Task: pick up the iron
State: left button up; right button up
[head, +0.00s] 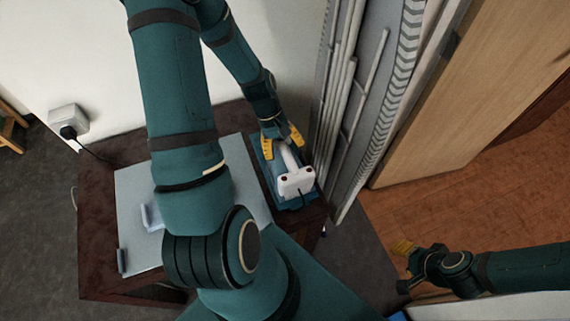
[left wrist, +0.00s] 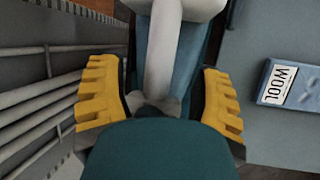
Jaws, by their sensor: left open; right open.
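The iron (head: 298,181) has a white handle and a teal body. It rests at the right end of the dark wooden table, beside the pale board. My left gripper (head: 282,142) is open at the iron's far end, with yellow fingers on either side of it. In the left wrist view the iron's white handle (left wrist: 163,50) runs between the two open fingers of my left gripper (left wrist: 160,100). Whether the fingers touch the iron cannot be told. My right gripper (head: 405,266) is open and empty at the lower right, away from the table.
A pale grey board (head: 132,205) covers much of the table (head: 95,235). A blue box labelled WOOL (left wrist: 290,84) lies on it. Grey pipes (head: 340,95) stand close right of the iron. A wall socket with a plug (head: 68,125) is at left. Wooden floor lies right.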

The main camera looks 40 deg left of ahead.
pick_arm(q)
jog(key=shift+x, duration=1.25)
grip_shut()
jog(key=shift+r, duration=0.15)
notch_tip(320, 180, up, 10)
jog(key=shift+w+f+p, duration=0.1)
jog(key=shift+p, duration=0.7)
